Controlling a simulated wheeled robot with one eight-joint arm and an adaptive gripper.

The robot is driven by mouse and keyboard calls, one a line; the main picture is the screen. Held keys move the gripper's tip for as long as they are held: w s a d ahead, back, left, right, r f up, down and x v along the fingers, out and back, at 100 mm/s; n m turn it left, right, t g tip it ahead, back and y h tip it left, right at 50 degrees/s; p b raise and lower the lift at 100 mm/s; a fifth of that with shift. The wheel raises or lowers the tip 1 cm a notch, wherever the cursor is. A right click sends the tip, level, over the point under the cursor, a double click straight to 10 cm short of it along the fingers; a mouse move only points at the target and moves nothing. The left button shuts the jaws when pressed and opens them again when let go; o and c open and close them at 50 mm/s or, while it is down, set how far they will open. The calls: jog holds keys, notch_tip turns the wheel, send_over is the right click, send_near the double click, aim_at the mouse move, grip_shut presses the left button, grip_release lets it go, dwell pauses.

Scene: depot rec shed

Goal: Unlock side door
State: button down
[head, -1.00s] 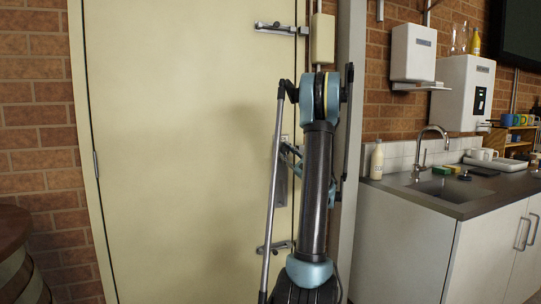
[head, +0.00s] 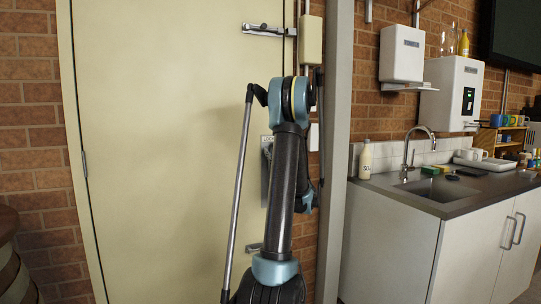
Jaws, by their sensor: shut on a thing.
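The pale cream side door (head: 165,130) fills the left half of the head view and looks closed. A metal bolt (head: 265,30) lies across its upper right edge. A lower bolt (head: 254,248) shows partly beside my arm. A grey lock plate (head: 265,185) with a small label at its top sits mid-height near the door's right edge. A dark part shows on the plate, but I cannot tell what it is. My arm stands in front of the plate and hides part of it. My gripper is hidden behind my arm, so its hold is not visible.
A grey post (head: 335,150) stands right of the door. Beyond it is a sink counter (head: 385,240) with a soap bottle (head: 366,160) and a tap. A dark round object (head: 10,255) stands at the lower left edge. A cream box (head: 310,40) is beside the upper bolt.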

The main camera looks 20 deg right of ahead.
jog(key=shift+a, duration=0.1)
jog(key=c, duration=1.1)
grip_release()
jog(key=v, duration=1.2)
jog(key=shift+w+f, duration=0.1)
